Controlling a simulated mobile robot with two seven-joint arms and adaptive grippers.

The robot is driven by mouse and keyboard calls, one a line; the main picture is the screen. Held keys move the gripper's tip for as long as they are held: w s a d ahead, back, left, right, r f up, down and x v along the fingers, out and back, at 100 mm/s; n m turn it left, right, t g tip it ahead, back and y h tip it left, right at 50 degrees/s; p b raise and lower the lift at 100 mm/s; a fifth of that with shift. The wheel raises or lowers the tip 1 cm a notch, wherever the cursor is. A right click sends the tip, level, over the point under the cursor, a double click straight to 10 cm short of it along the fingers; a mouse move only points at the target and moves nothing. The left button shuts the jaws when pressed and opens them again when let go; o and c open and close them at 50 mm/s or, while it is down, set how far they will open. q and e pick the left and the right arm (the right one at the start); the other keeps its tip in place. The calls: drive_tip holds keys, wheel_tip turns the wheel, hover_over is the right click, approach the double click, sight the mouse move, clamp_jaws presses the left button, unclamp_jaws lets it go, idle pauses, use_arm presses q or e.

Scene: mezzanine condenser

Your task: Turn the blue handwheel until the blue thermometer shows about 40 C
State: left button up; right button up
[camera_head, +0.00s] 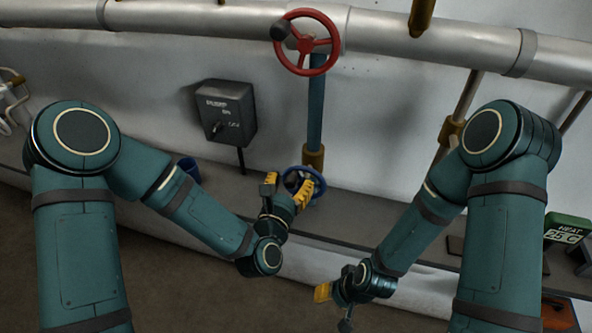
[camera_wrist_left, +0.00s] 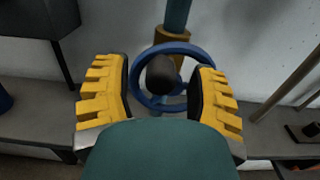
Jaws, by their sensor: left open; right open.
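The blue handwheel (camera_head: 291,172) sits low on a blue pipe (camera_head: 316,110) with a brass-coloured collar. It also shows in the left wrist view (camera_wrist_left: 204,58), with a dark knob (camera_wrist_left: 161,74) on its near side. My left gripper (camera_head: 287,188) is open at the wheel. In the wrist view its yellow fingers stand either side of the knob; I cannot tell whether they touch the wheel. A green-cased display (camera_head: 566,231) at the right edge reads "HEAT" and about 25 C; I see no blue thermometer. My right gripper (camera_head: 334,303) is open, low and away from the wheel.
A red handwheel (camera_head: 306,42) is above on the same pipe, by a large grey pipe (camera_head: 400,35). A dark switch box (camera_head: 226,112) is on the wall to the left. A blue cup-like container (camera_head: 188,170) is behind my left arm. A ledge (camera_head: 370,212) runs below.

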sight(307, 176)
use_arm(q)
drive_tip(key=shift+w+d, duration=0.1)
drive_tip(key=shift+w, duration=0.1)
use_arm(e)
drive_tip(key=shift+w+d, duration=0.1)
drive_tip(key=shift+w, duration=0.2)
use_arm(q)
clamp_jaws()
drive_tip(key=shift+s+r+m+b, duration=0.1)
drive_tip(key=shift+m+b, duration=0.2)
use_arm(e)
drive_tip(key=shift+s+f, duration=0.15)
drive_tip(key=shift+f, duration=0.1)
use_arm(q)
drive_tip(key=m+b, duration=0.1)
drive_tip(key=d+m+b, duration=0.1)
drive_tip(key=m+b, duration=0.2)
drive_tip(key=shift+s+d+r, duration=0.1)
drive_tip(key=shift+s+d, duration=0.15)
drive_tip(key=shift+s+d+m+b, duration=0.15)
drive_tip(key=shift+d+m+b, duration=0.2)
drive_tip(key=shift+m+b, duration=0.65)
drive_tip(key=shift+s+d+m+b, duration=0.1)
drive_tip(key=shift+d+m+b, duration=0.2)
drive_tip(key=shift+m+b, duration=0.65)
use_arm(e)
wheel_tip(307, 176, down, 8)
drive_tip(key=shift+r, duration=0.25)
use_arm(q)
drive_tip(key=shift+m, duration=0.25)
